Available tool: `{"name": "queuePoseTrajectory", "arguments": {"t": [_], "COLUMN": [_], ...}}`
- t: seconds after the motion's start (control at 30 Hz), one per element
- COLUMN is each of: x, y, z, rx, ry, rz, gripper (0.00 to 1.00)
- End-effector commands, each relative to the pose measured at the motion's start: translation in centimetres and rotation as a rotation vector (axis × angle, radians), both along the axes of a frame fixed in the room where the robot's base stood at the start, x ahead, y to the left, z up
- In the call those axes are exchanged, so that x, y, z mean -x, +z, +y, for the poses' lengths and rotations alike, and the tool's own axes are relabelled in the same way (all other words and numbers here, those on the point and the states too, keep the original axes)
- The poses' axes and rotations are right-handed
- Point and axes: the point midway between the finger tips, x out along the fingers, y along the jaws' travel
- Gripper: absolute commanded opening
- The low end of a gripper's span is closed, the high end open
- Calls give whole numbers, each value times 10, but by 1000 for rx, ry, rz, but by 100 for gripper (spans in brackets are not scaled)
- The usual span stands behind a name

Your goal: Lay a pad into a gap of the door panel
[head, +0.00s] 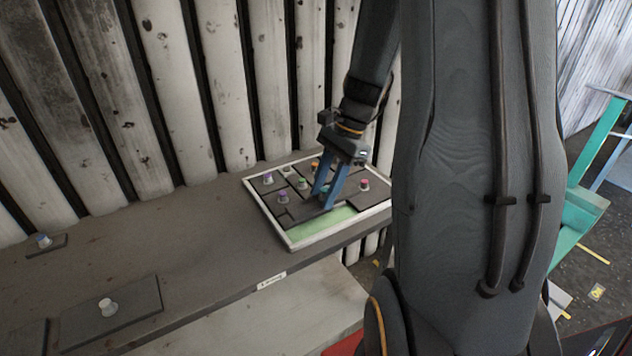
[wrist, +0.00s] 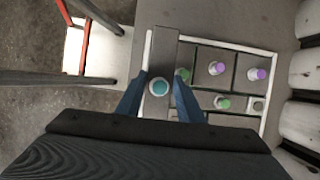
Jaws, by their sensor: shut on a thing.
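The door panel (head: 291,243) is a shallow white-framed tray on the shelf, with a pale green bed. Several dark pads with coloured knobs lie in it. A bare green gap (head: 320,221) shows along its front side. My gripper (head: 324,203) is over the front part of the panel. In the wrist view, my gripper (wrist: 160,84) is shut on the teal knob of a long dark pad (wrist: 163,52). The held pad lies along the left side of the panel there, its far end overlapping the frame. I cannot tell whether it touches the panel; my fingers hide part of it.
On the shelf (head: 200,240) to the left lie a large loose pad (head: 135,300) with a pale knob, a small pad (head: 60,242) and part of another (head: 22,338). A plank wall (head: 165,90) stands close behind. The shelf between is clear.

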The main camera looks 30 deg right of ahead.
Motion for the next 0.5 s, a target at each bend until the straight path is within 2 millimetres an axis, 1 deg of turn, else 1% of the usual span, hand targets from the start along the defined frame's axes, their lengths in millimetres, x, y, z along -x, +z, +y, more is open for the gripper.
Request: {"name": "queuePoseTrajectory", "arguments": {"t": [0.17,0.5], "x": [-1,-1], "y": [-8,-36], "z": [3,3], "rx": [0,-1], "ry": [5,7], "rz": [0,1], "gripper": [11,11]}}
